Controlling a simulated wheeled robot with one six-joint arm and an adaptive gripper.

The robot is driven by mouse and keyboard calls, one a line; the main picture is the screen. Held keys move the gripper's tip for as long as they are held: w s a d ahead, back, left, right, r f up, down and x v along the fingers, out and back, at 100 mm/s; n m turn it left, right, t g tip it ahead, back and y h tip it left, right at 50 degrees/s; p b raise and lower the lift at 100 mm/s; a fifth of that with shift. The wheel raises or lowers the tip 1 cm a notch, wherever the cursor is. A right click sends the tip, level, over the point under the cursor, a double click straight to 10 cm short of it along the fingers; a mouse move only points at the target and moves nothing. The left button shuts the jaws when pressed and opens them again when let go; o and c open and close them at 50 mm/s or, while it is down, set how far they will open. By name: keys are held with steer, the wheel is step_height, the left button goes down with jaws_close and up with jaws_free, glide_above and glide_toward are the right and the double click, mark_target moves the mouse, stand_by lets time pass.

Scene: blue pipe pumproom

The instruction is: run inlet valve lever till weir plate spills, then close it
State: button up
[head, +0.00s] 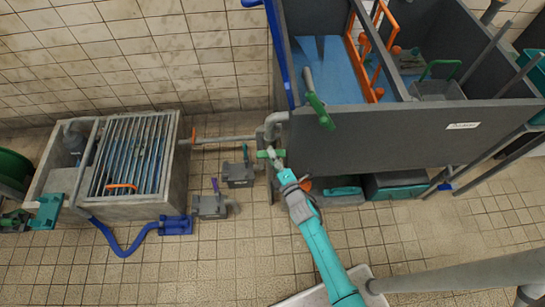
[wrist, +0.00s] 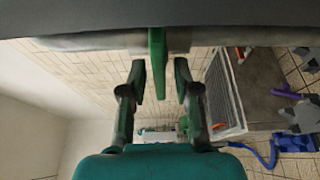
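A green lever (head: 268,154) sits on the pipework at the near left corner of the large grey tank (head: 420,140). My gripper (head: 281,166) is right beside it. In the wrist view the green lever (wrist: 157,62) stands between the two fingers of my gripper (wrist: 160,78), with a gap on each side. The fingers are open and not closed on it. The tank holds blue water (head: 330,72) behind grey dividers. I cannot tell which divider is the weir plate, or whether water spills.
A concrete basin (head: 172,180) with a metal grating stands at the left. A blue hose (head: 127,250) lies before it. Small grey pump boxes (head: 240,180) with purple and green handles sit between basin and tank. The tiled floor in front is mostly clear.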

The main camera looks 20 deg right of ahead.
jaws_close()
steer(key=shift+m, duration=0.4)
steer(key=shift+w+a+f+m+t+h, duration=0.1)
steer(key=shift+m+t+h, duration=0.45)
steer(key=shift+m+h, duration=2)
steer(key=shift+s+a+f+m+t+h, duration=0.1)
steer(key=shift+m+t+h, duration=0.35)
steer(key=shift+m, duration=4.25)
steer(key=shift+w+f+m+t+h, duration=0.1)
steer(key=shift+m+t+h, duration=0.9)
steer(key=shift+m, duration=2.65)
steer(key=shift+r+m+g+h, duration=0.1)
steer(key=shift+m+g+h, duration=0.2)
steer(key=shift+h, duration=0.2)
steer(key=shift+o, duration=1.7)
jaws_free()
